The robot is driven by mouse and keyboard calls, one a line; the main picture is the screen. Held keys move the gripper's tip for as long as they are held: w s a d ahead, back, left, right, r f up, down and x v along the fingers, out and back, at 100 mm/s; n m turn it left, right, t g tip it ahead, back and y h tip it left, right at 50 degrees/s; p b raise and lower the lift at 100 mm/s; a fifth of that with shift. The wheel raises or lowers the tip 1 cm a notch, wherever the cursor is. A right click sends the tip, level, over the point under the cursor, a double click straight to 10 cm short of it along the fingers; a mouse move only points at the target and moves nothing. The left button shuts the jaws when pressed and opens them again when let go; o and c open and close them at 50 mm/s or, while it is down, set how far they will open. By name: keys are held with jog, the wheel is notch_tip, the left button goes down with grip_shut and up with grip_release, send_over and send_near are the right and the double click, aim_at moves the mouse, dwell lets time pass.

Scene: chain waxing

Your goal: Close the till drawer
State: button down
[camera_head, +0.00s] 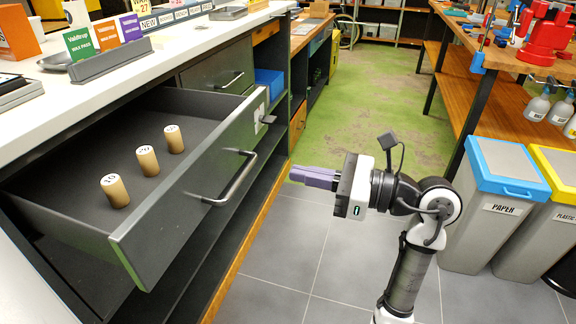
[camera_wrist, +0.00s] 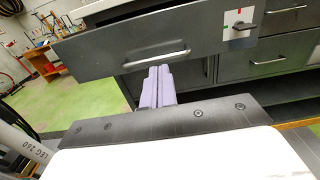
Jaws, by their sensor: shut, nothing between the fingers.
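The till drawer (camera_head: 190,205) is a dark grey drawer pulled out from under the white counter. It holds several upright wooden cylinders (camera_head: 147,160) with numbered tops. In the wrist view the drawer front (camera_wrist: 110,62) and handle (camera_wrist: 150,57) lie beyond the fingers. My gripper (camera_head: 293,174) has purple fingers, shut and empty. They point left toward the drawer front, to the right of the handle and apart from it in the head view.
The white counter (camera_head: 110,84) above carries colour cards and small items. A closed drawer (camera_head: 218,75) and a blue bin (camera_head: 269,81) are beyond the open drawer. Paper and plastic bins (camera_head: 497,205) stand at right. Tiled floor (camera_head: 282,270) is clear between.

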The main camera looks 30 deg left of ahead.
aim_at(226, 159)
jog(key=p+x, duration=0.2)
jog(key=x, duration=1)
jog(key=shift+s, duration=0.1)
jog(key=p+x, duration=0.2)
jog(key=x, duration=2.3)
jog(key=shift+s, duration=0.2)
jog(key=shift+a, duration=0.1)
jog(key=shift+r, duration=0.1)
jog(key=shift+w, duration=0.1)
